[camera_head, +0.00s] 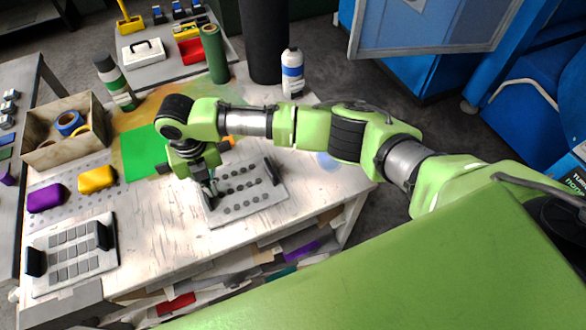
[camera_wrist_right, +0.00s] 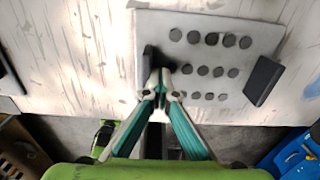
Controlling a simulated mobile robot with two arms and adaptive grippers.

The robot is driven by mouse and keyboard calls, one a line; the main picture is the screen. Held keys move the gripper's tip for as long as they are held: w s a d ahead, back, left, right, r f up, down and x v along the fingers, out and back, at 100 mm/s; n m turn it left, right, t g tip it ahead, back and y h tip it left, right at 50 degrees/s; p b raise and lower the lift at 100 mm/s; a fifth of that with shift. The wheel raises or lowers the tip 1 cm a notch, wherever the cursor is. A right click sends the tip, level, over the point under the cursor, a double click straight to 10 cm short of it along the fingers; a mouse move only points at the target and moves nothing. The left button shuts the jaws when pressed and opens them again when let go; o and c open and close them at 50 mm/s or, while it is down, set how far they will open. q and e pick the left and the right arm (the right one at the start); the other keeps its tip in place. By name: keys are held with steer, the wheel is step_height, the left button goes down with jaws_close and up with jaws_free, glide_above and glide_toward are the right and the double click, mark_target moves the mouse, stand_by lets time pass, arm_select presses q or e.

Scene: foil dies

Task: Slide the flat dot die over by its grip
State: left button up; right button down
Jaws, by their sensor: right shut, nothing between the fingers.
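The flat dot die (camera_head: 255,208) is a thin light grey plate with rows of dark dots, lying on the worktable. It also shows in the wrist view (camera_wrist_right: 222,55). A dark block grip stands at each end: the right one (camera_wrist_right: 263,81) is clear, the left one (camera_wrist_right: 149,60) is partly behind my fingers. My right gripper (camera_wrist_right: 161,76) is shut with nothing between its fingers. Its fingertips are at the left grip, over the die's left end; whether they touch it I cannot tell. In the head view my right gripper (camera_head: 209,193) is partly hidden by its wrist. My left gripper is not in view.
Another grey die (camera_head: 101,263) with square marks and dark end grips lies at the front left. A green sheet (camera_head: 140,150), a yellow block (camera_head: 97,179), a purple block (camera_head: 46,198) and a wooden box (camera_head: 60,152) lie left. Bottles stand behind. The table edge runs close in front.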

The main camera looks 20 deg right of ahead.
steer(key=shift+s+a+b, duration=0.1)
steer(key=shift+a+b, duration=0.9)
steer(key=shift+a, duration=2.3)
steer(key=shift+d, duration=0.1)
steer(key=shift+d+p, duration=0.65)
steer(key=shift+d, duration=0.05)
step_height(320, 180, up, 9)
steer(key=p, duration=0.7)
steer(key=shift+p, duration=0.4)
